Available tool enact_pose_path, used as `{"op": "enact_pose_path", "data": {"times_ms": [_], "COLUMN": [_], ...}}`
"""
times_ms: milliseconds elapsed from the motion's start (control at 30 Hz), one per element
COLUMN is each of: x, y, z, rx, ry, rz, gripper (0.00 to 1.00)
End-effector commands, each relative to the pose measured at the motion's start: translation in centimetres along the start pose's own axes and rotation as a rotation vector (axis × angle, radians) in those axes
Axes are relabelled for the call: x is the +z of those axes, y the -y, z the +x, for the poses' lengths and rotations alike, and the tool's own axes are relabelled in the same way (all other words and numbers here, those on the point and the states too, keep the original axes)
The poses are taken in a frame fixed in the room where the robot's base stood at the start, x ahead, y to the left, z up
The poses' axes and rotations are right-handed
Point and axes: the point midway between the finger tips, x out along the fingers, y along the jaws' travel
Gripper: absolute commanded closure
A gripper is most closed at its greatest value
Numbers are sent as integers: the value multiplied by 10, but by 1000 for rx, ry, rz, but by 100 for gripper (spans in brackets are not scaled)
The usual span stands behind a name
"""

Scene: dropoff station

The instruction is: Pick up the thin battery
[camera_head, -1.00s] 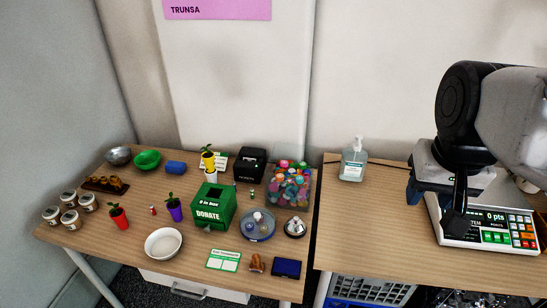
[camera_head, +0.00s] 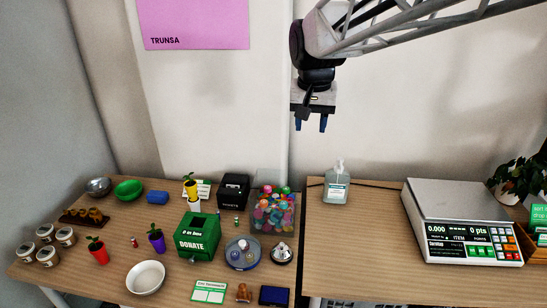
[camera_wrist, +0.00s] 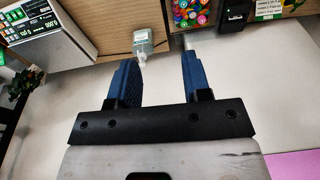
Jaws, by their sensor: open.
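Two small upright cylinders on the left table could be batteries: a red one (camera_head: 134,242) between the red and purple plant pots, and a green one (camera_head: 237,221) right of the green donation box. They are too small to tell which is the thin battery. My gripper (camera_head: 311,123) is high in front of the wall, above and apart from the table, with its two blue fingers pointing down. In the wrist view my gripper (camera_wrist: 160,62) is open, with nothing between the fingers.
A green donation box (camera_head: 198,236), a clear bin of colourful caps (camera_head: 273,215), a black printer (camera_head: 234,189), a round blue tray (camera_head: 243,254) and a bell (camera_head: 281,254) crowd the left table. A sanitizer bottle (camera_head: 337,188) and a scale (camera_head: 458,212) stand on the right table.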

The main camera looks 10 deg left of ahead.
Motion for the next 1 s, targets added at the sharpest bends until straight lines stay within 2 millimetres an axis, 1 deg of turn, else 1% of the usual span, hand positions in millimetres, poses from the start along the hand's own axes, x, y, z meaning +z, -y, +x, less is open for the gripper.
{"op": "enact_pose_path", "data": {"times_ms": [33,167,300,467,500,600,800,1000], "x": [-11,-36,-60,-84,-90,-100,-112,-119], "y": [15,48,86,132,144,168,200,223], "z": [5,14,26,43,46,55,68,78], "rx": [1,1,3,6,6,7,9,10], "ry": [6,12,19,28,29,32,36,39], "rz": [-4,-6,-7,-9,-9,-9,-9,-9], "gripper": [55,55,55,55,55,55,55,55]}}
